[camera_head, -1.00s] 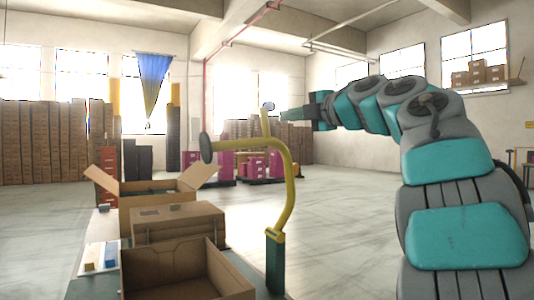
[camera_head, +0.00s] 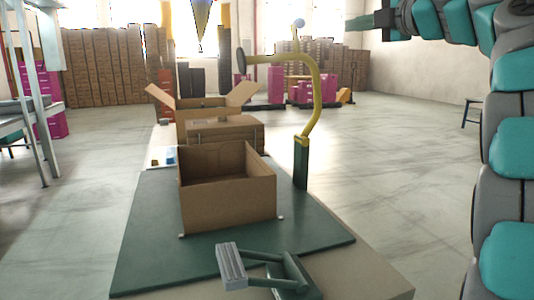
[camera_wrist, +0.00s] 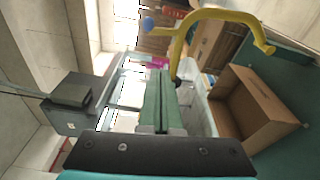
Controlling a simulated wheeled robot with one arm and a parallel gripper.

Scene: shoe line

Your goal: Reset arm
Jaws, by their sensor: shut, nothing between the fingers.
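My gripper (camera_wrist: 160,78) shows in the wrist view with its two green fingers lying together, shut and empty. In the head view my gripper (camera_head: 352,23) is at the upper right, at the end of my teal and grey arm, pointing left. It is raised above the bench and touches nothing visible. An open, empty-looking cardboard box (camera_head: 228,205) stands on the green mat (camera_head: 150,235); the box also shows at the right in the wrist view (camera_wrist: 240,125).
A curved yellow post (camera_head: 318,95) rises beside the box. Behind are a closed carton (camera_head: 228,133) and an open-flapped box (camera_head: 187,105). A grey-headed device (camera_head: 232,266) sits at the mat's near edge. A metal rack (camera_head: 35,100) stands left.

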